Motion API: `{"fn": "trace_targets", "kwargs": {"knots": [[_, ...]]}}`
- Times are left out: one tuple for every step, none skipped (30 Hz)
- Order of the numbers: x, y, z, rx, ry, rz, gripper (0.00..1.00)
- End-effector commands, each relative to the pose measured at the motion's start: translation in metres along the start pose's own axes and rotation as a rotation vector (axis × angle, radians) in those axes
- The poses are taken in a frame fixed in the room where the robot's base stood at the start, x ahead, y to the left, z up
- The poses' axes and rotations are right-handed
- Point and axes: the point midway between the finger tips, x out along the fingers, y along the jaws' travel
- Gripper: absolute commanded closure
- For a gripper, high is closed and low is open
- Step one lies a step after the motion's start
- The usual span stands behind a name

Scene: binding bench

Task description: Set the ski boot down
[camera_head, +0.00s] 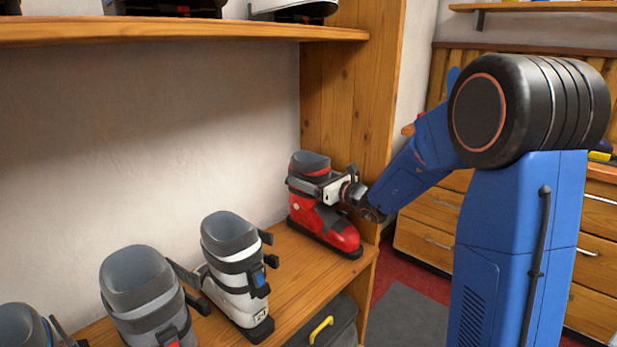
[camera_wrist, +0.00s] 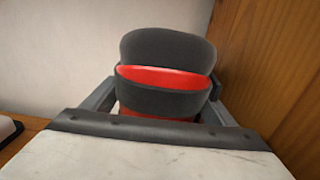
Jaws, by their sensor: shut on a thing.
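A red ski boot (camera_head: 319,222) with a dark grey liner and black sole stands upright at the right end of the wooden shelf (camera_head: 293,268), close to the shelf's side panel. Its sole appears to be at the shelf surface; a small gap cannot be ruled out. My gripper (camera_head: 322,190) is shut on the boot's upper cuff, coming from the right. In the wrist view the boot's cuff (camera_wrist: 165,90) sits between the two fingers, with its liner top behind. The lower boot is hidden there.
A white-and-grey boot (camera_head: 235,270) and a grey boot (camera_head: 140,290) stand to the left on the same shelf, with bare wood between the white one and the red boot. The wooden side panel (camera_head: 345,110) rises close on the right. An upper shelf (camera_head: 180,30) holds more boots.

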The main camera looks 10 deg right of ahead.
Motion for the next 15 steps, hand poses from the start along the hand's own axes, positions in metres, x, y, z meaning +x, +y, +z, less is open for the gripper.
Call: {"fn": "trace_targets", "kwargs": {"knots": [[0.0002,-0.0001,0.0009,-0.001,-0.003,0.000,0.83],[0.0002,-0.0001,0.0004,-0.001,-0.003,0.000,0.83],[0.0002,-0.0001,-0.0001,-0.001,-0.003,0.000,0.83],[0.0002,-0.0001,-0.0005,-0.001,-0.003,0.000,0.83],[0.0002,-0.0001,-0.0009,-0.001,-0.003,0.000,0.83],[0.0002,-0.0001,-0.0015,-0.001,-0.003,0.000,0.83],[0.0002,-0.0001,-0.0019,-0.001,-0.003,0.000,0.83],[0.0002,-0.0001,-0.0023,-0.001,-0.002,0.000,0.83],[0.0002,-0.0001,-0.0029,-0.001,-0.002,0.000,0.83],[0.0002,-0.0001,-0.0033,-0.001,-0.002,0.000,0.83],[0.0002,-0.0002,-0.0037,-0.001,-0.002,0.000,0.83],[0.0002,-0.0001,-0.0043,-0.001,-0.002,0.000,0.83],[0.0002,-0.0002,-0.0047,-0.001,-0.002,0.000,0.83],[0.0003,-0.0001,-0.0051,-0.001,-0.002,0.000,0.83],[0.0003,-0.0002,-0.0057,-0.001,-0.002,0.000,0.83]]}}
